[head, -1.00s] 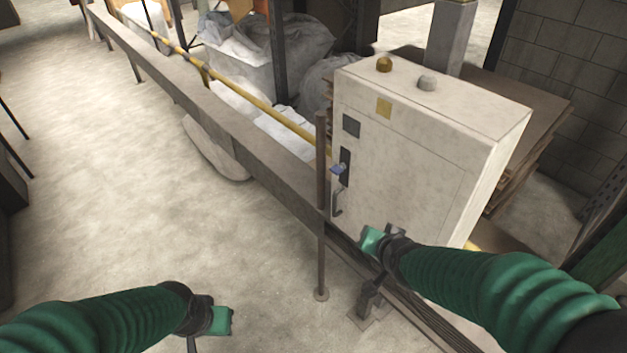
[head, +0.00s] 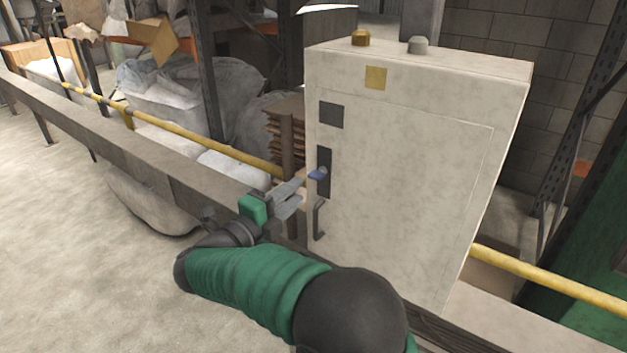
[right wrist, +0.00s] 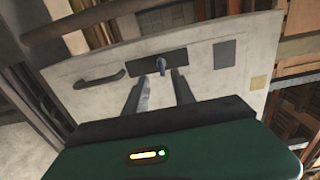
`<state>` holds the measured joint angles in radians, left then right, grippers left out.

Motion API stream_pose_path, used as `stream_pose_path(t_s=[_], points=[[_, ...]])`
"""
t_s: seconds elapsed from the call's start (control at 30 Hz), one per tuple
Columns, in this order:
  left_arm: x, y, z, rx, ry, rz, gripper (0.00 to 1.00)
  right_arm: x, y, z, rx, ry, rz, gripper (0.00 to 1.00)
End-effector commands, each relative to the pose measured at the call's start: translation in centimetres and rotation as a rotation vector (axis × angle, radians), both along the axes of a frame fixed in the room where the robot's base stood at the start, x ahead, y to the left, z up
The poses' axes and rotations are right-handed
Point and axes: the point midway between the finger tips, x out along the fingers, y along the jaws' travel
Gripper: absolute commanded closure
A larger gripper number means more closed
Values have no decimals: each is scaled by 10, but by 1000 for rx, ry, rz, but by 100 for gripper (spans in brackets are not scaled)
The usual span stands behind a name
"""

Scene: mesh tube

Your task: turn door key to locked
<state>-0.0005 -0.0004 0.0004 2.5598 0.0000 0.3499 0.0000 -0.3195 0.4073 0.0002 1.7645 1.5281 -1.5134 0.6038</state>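A pale cabinet (head: 400,190) stands behind the rail with its door facing me. A blue key (head: 317,175) sits in a dark lock plate (head: 324,158) near the door's left edge. My right gripper (head: 300,190) points at the key from the left, its fingertips just short of it or beside it. In the right wrist view the two fingers (right wrist: 160,92) are apart, and the key (right wrist: 163,64) shows beyond and between their tips, against the dark plate (right wrist: 150,63). Nothing is between the fingers. My left gripper is out of view.
A dark door handle (head: 318,220) is below the lock plate; it also shows in the right wrist view (right wrist: 100,78). Open floor lies at left.

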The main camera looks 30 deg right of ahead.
Motion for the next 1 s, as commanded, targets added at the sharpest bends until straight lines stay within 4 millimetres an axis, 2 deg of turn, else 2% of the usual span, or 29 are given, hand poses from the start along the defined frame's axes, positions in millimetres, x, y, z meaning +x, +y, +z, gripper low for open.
stream_pose_path(t_s=[0.1,0.2,0.37,0.7,0.93,1.0], points=[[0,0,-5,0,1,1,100,11,-32,-2,0,0,-5,69],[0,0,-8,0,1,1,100,20,-55,-2,1,0,-3,69],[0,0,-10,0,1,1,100,30,-79,-2,4,1,-1,69],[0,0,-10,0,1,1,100,33,-83,-1,1,2,1,69],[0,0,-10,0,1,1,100,33,-83,-1,1,2,1,99],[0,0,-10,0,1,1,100,33,-83,-1,2,2,1,100]])
